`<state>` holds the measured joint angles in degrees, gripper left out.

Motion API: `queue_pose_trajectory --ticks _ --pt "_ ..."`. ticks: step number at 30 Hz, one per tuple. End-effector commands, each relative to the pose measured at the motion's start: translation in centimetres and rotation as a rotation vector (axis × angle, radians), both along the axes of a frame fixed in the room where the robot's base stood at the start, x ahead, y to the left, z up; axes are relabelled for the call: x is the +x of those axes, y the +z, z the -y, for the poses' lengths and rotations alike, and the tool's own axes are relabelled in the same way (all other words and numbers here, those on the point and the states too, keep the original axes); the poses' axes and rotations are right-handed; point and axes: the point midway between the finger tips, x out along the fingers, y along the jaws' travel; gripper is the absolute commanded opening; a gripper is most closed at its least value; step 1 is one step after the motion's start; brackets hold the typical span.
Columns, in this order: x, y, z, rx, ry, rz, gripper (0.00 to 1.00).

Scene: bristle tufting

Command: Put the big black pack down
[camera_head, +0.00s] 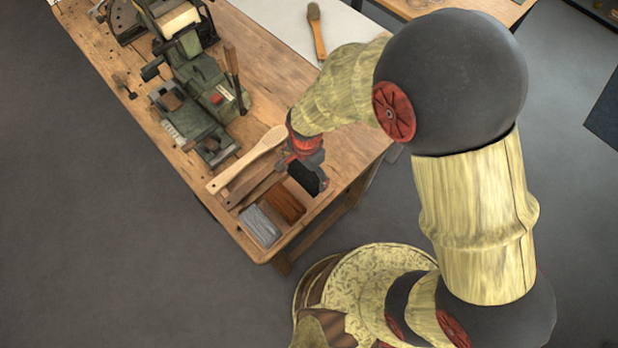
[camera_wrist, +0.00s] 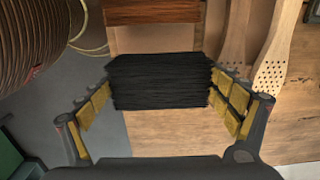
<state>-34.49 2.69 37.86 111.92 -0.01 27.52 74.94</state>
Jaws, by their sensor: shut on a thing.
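The big black pack (camera_head: 308,178) is a dark bundle of fibres held crosswise between the fingers of my gripper (camera_head: 303,168). In the wrist view the black pack (camera_wrist: 160,82) spans the space between the two yellow-padded fingers, which touch its ends. The pack is over the workbench (camera_head: 335,150) near its right edge, beside the brown pack. I cannot tell how far it is above the bench top.
A brown pack (camera_head: 285,203) and a grey pack (camera_head: 261,226) lie at the bench's near corner. Wooden brush blanks (camera_head: 248,160) lie left of my gripper. A green machine (camera_head: 205,85) stands further back. Bare bench top shows behind my gripper.

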Motion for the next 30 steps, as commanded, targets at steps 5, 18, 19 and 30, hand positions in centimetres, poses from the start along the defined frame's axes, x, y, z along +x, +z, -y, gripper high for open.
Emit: queue_pose_trajectory --ticks 5,18,19,30 --pt "-0.2 -1.6 0.9 -0.002 -0.002 -0.003 0.55" --pt "-0.1 -3.9 0.8 0.0 -0.001 0.0 0.55" --pt "-0.1 -4.0 0.8 0.0 -0.001 0.0 0.55" --pt "-0.1 -4.2 0.8 0.0 -0.001 0.0 1.0"
